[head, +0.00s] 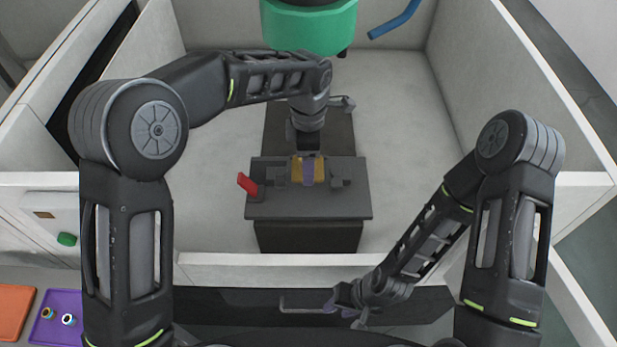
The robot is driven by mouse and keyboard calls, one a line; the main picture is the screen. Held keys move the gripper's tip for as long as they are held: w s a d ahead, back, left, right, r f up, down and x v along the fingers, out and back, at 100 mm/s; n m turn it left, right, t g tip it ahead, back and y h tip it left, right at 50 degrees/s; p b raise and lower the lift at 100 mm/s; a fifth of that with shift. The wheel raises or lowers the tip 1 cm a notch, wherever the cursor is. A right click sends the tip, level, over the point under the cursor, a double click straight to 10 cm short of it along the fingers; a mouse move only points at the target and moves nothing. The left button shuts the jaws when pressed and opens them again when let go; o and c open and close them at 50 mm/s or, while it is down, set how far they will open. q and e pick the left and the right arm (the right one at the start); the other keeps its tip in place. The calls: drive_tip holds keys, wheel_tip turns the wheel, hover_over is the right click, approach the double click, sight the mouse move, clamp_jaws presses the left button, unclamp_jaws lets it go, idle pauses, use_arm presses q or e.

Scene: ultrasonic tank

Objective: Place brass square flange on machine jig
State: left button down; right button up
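The machine jig (356,200) is a dark block with a flat top plate, small dark jaws and a red lever (247,184) at its left. The brass square flange (320,168) is at the middle of the jig top, between the jaws. My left gripper (308,171) points down over it, and a purple finger crosses the front of the brass. The other finger is hidden, so I cannot tell whether the grip is closed or whether the flange rests fully on the jig. My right gripper (343,312) is empty, low in front of the enclosure, with its fingers apart.
The jig stands inside a pale walled enclosure (400,110). A green and black machine head (310,28) and a blue hose (395,20) hang above. A purple tray (45,335) with small rings and an orange tray (14,308) lie at lower left. A green button (66,239) is on the left panel.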

use_arm(q)
drive_tip(key=shift+r, duration=0.15)
drive_tip(key=shift+f+b, duration=1.35)
drive_tip(key=shift+f, duration=1.15)
drive_tip(key=shift+f, duration=0.15)
drive_tip(key=shift+c, duration=1.2)
unclamp_jaws()
wheel_tip(320, 180, up, 12)
drive_tip(key=p, duration=0.7)
